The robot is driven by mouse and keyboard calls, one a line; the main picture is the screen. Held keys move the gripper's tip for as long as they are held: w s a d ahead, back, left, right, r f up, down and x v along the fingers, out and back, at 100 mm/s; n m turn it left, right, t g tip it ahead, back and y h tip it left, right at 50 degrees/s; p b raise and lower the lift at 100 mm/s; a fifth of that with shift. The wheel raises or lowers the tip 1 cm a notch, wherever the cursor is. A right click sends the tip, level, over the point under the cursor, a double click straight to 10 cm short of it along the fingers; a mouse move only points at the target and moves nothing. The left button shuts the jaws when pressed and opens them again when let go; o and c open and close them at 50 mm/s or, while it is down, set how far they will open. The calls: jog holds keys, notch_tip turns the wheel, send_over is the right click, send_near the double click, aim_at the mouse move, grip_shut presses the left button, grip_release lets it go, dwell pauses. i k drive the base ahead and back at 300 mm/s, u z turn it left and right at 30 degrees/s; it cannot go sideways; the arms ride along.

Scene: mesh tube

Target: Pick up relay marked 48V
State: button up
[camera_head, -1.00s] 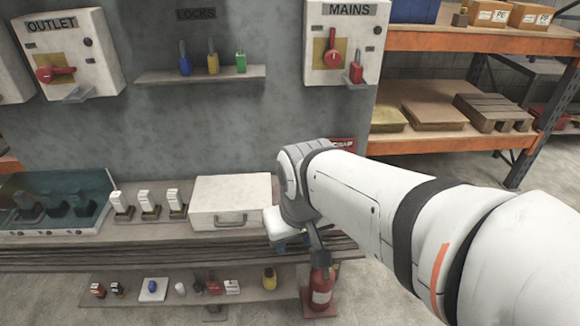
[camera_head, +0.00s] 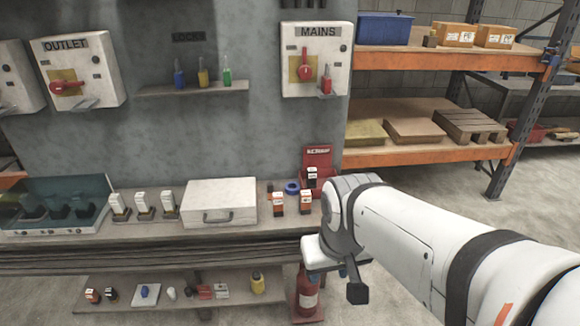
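Small upright blocks that look like relays stand on the bench, their markings too small to read. Orange-and-white ones are a left block (camera_head: 278,204) and a right block (camera_head: 306,202); a dark-and-white block (camera_head: 312,178) stands behind them, before a red bin (camera_head: 317,158). Three white blocks on dark bases, one of them a white block (camera_head: 143,206), stand left of the white case. I cannot tell which is marked 48V. My gripper (camera_head: 356,290) hangs in front of the bench's right end, apart from these blocks. Its fingers are not clear enough to show open or shut.
A white case (camera_head: 222,203) lies on the bench (camera_head: 240,231), with a blue ring (camera_head: 292,188) to its right. A clear-covered box (camera_head: 50,208) is at the left. A lower shelf (camera_head: 190,293) holds small items. A fire extinguisher (camera_head: 307,293) stands below my wrist.

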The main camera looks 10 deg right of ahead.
aim_at(306, 196)
jog(key=z, duration=0.15)
jog(key=i, duration=0.95)
jog(key=z, duration=2.35)
